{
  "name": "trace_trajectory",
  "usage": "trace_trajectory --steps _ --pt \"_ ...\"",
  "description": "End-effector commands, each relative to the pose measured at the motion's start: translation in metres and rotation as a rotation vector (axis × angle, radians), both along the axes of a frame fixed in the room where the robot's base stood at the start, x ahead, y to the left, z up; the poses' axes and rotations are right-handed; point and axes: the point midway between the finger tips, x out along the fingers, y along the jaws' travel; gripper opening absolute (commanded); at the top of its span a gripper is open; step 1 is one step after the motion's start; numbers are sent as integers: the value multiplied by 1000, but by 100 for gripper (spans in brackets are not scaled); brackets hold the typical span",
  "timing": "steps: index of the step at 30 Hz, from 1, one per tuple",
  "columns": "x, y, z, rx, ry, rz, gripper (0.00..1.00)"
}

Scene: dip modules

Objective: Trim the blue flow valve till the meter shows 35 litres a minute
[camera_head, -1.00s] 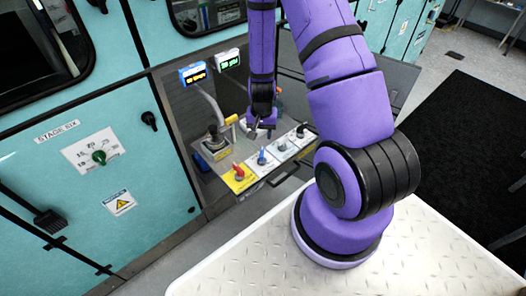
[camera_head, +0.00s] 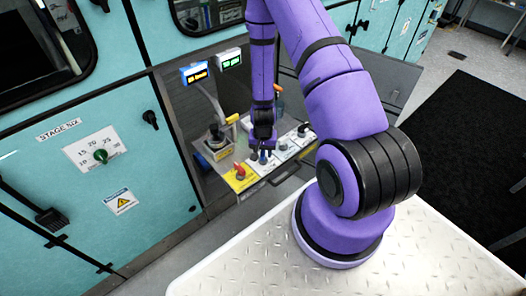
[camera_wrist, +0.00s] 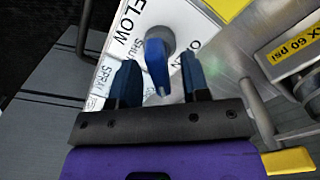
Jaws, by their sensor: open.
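The blue flow valve (camera_wrist: 157,65) is a lever handle on a white plate marked FLOW, with SHUT and OPEN lettering beside it. In the wrist view its lever points down toward my gripper (camera_wrist: 158,78). The two dark blue fingers are apart, one on each side of the lever, with visible gaps. In the head view my gripper (camera_head: 262,148) is over the blue valve (camera_head: 263,160), partly covering it. Two small displays stand above the panel: a blue-framed one (camera_head: 194,73) with orange characters and a white-framed one (camera_head: 229,58) with green characters. Neither reading is legible.
A red lever (camera_head: 240,171) on a yellow plate sits left of the blue valve. White and black levers (camera_head: 302,130) are to its right. A grey box (camera_head: 216,146) with a knob stands behind. A yellow "60 psi" label (camera_wrist: 290,45) is at the wrist view's right.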

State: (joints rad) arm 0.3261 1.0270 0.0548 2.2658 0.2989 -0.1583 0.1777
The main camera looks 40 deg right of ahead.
Motion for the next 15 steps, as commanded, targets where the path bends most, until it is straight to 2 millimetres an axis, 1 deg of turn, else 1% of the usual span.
trace_trajectory --steps 7,8,9,11,12,13,15 --pt "0 0 -1 0 0 0 43" --pt "0 0 -1 0 0 0 38" --pt "0 0 -1 0 0 0 29" --pt "0 0 -1 0 0 0 15" --pt "0 0 -1 0 0 0 6" --pt "0 0 -1 0 0 0 0" --pt "0 0 0 0 0 0 0"
